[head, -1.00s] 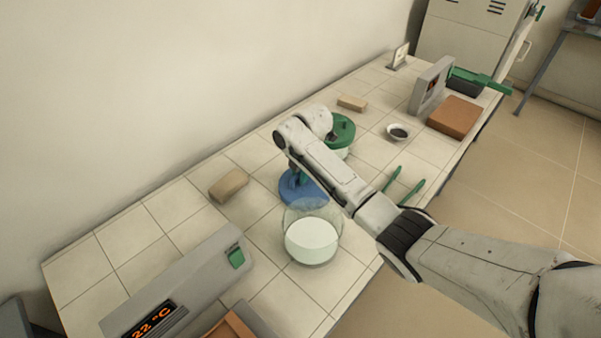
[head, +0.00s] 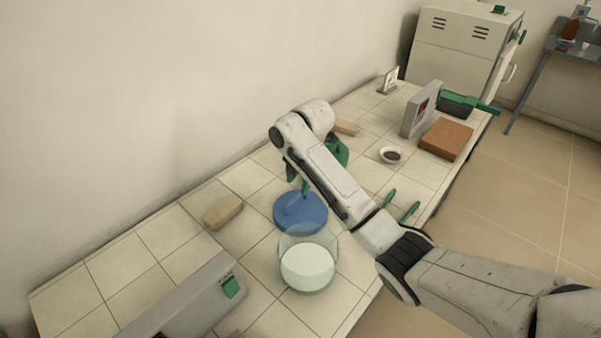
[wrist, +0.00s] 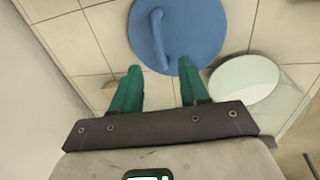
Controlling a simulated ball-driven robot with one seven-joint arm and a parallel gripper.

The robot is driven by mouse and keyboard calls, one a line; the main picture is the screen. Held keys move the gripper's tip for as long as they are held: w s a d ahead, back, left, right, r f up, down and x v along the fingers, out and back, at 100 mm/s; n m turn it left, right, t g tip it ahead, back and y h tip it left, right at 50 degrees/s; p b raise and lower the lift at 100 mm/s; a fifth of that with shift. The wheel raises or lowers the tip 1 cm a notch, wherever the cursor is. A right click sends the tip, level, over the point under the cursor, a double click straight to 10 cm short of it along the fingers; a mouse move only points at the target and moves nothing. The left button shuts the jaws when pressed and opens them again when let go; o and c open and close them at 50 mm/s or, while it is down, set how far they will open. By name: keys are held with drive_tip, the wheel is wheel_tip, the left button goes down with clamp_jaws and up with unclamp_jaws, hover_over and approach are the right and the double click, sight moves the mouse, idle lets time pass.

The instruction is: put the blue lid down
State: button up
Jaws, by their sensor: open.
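The blue lid (head: 300,213) lies flat on the tiled bench, just behind the glass jar with white contents (head: 308,267). The lid's raised bar handle shows in the wrist view (wrist: 160,40), where the jar (wrist: 245,80) is at the right. My gripper (head: 298,180) is open, with its green fingers just above the lid. In the wrist view its fingertips (wrist: 159,68) are apart, near the lid's edge, and nothing is held between them. My arm hides part of the bench behind the lid.
A tan block (head: 223,212) lies left of the lid, and a grey device (head: 195,300) stands at the front left. A green-topped object (head: 342,153) is partly hidden behind my arm. Green tongs (head: 402,205), a small bowl (head: 391,155) and a brown block (head: 446,139) are to the right.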

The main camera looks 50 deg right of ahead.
drive_tip(key=shift+s+r, duration=0.2)
drive_tip(key=shift+r, duration=0.7)
drive_tip(key=shift+s+r, duration=0.15)
drive_tip(key=shift+r, duration=0.7)
